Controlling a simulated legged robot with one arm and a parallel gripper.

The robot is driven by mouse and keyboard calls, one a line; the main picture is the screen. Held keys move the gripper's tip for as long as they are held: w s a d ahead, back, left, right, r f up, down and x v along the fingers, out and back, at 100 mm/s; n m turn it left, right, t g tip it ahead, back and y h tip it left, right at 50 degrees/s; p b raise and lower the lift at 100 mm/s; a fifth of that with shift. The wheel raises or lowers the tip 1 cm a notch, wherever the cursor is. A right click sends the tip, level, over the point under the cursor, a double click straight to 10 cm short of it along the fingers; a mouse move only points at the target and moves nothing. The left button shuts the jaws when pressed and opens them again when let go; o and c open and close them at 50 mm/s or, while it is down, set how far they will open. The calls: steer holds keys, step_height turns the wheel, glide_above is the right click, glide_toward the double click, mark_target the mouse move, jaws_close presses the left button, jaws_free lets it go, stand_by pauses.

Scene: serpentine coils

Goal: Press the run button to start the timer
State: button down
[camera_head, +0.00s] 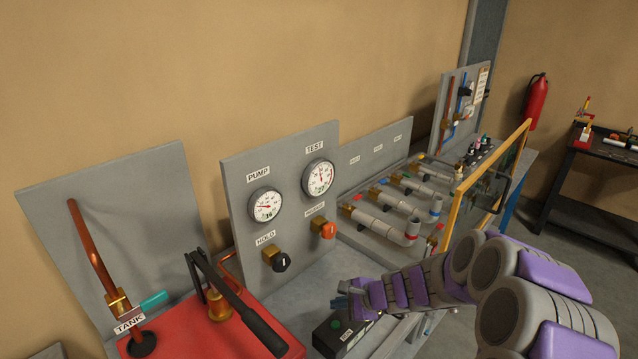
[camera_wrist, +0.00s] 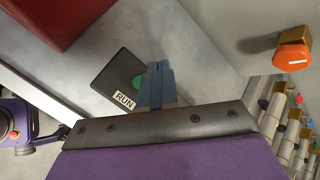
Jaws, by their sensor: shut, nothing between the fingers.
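The run button is a green disc on a black box. In the wrist view the green button (camera_wrist: 137,82) is partly covered by my gripper, and the black box (camera_wrist: 112,82) carries a white RUN label (camera_wrist: 124,101). In the head view the black box (camera_head: 330,345) sits on the grey bench with the green button (camera_head: 335,324) on top. My gripper (camera_wrist: 159,66) is shut and empty, its blue-grey fingers overlapping the box's right part in the wrist view. In the head view my gripper (camera_head: 341,301) is just above and behind the box. Whether it touches the button cannot be told.
A red tank (camera_head: 180,335) with a black pump lever stands left. A grey panel (camera_head: 240,200) behind holds two gauges, a black HOLD knob (camera_head: 281,262) and an orange knob (camera_head: 328,230). Pipe coils (camera_head: 385,225) and a yellow-framed guard (camera_head: 460,215) stand right.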

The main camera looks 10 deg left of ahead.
stand_by(0.7)
steer(key=s+r+n+g+h, duration=0.1)
steer(key=s+r+n+g, duration=0.1)
steer(key=s+r+n, duration=0.5)
steer(key=s+r+n+g, duration=0.2)
steer(key=s+r, duration=0.2)
steer(key=s, duration=0.7)
steer(key=s+d+r+n+g+h, duration=0.1)
steer(key=s+d+n+h, duration=0.1)
steer(key=s+d, duration=0.5)
steer(key=s+d+r+n+h+b, duration=0.1)
steer(key=s+d+n+h, duration=0.2)
steer(key=s, duration=1.1)
steer(key=d+h, duration=0.2)
steer(key=d, duration=0.3)
steer(key=shift+d+g, duration=0.25)
steer(key=shift+g, duration=0.15)
